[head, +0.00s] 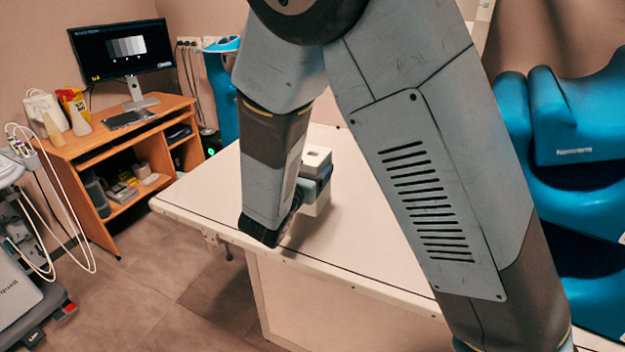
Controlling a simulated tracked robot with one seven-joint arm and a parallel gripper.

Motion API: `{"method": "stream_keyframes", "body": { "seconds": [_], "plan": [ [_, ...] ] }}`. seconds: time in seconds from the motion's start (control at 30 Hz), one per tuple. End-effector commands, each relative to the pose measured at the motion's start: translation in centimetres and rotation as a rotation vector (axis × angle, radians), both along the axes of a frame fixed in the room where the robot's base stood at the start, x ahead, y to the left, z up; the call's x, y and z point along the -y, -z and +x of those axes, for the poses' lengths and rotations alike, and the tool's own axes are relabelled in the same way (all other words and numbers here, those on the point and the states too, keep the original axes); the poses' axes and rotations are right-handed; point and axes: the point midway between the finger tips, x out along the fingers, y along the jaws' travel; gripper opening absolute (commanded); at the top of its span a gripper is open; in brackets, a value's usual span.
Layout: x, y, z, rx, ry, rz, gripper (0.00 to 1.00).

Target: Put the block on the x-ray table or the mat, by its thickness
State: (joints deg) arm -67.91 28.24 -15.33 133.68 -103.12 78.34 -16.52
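The x-ray table (215,190) is a long pale table with a thin dark outline near its edge, running from the left middle toward the lower right. A whitish upright block (316,160) shows on or just above the tabletop, behind my forearm. My gripper (314,187) is at the block, with grey and dark parts across its middle. White shows above and below them. My arm hides much of the gripper, so I cannot tell whether its fingers are closed on the block, or whether the block touches the table. I see no mat.
A wooden desk (120,150) with a monitor (122,48) stands at the left back. A medical cart (25,265) is at the left edge. Blue padded shapes (585,130) stand at the right. The table's left end is bare.

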Motion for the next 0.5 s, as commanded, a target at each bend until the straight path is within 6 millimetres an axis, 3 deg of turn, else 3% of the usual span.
{"method": "stream_keyframes", "body": {
  "seconds": [0.3,0.5],
  "plan": [
    [-0.6,2.9,-0.1,0.001,-0.006,-0.004,0.04],
    [-0.5,3.3,-0.1,0.002,-0.006,0.0,0.04]
  ]
}}
